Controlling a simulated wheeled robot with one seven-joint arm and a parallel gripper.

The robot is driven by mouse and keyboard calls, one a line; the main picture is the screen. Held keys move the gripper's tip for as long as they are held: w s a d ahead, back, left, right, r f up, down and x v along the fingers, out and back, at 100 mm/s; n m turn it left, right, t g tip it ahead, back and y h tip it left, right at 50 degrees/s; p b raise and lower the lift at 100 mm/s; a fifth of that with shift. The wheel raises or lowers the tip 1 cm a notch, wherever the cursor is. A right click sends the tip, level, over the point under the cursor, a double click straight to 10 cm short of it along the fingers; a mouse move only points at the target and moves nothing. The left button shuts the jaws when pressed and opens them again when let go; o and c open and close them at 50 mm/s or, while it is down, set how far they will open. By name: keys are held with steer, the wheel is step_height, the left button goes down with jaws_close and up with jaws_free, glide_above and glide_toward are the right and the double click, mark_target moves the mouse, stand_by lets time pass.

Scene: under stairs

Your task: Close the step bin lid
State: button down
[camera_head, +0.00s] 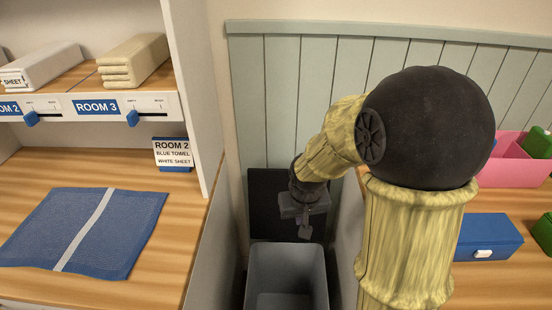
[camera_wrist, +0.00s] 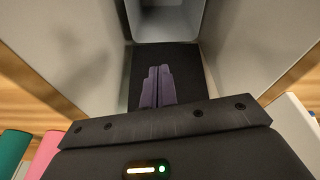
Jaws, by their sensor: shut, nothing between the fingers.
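The step bin (camera_head: 287,262) is a grey open-topped box standing low in a narrow gap between two units. Its dark lid (camera_head: 262,205) stands raised at the back of the bin, close to the panelled wall. My gripper (camera_head: 305,231) is shut and empty, pointing down in front of the lid's right part, near the bin's rear rim. My arm hides the lid's upper right. In the wrist view, the shut fingers (camera_wrist: 158,72) lie over the dark lid (camera_wrist: 142,62), with the bin (camera_wrist: 166,22) beyond them at the top. I cannot tell whether the fingers touch the lid.
A shelf unit on the left holds folded sheets (camera_head: 136,60) and a blue towel (camera_head: 88,232). On the right counter are a blue box (camera_head: 488,238) and a pink bin (camera_head: 512,165). Grey side panels (camera_head: 214,250) bound the gap closely; free room is narrow.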

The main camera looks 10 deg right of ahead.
steer(key=w+a+r+m+t+p, duration=0.1)
steer(key=w+p, duration=0.7)
steer(key=w, duration=1.8)
steer(key=shift+a+r+m+t+h, duration=0.3)
steer(key=shift+a+r+m+t, duration=0.1)
steer(key=shift+a+m+t, duration=0.15)
steer(key=shift+w, duration=0.1)
steer(key=p+x, duration=0.2)
steer(key=x, duration=0.8)
steer(key=shift+a, duration=0.15)
steer(key=shift+f, duration=0.1)
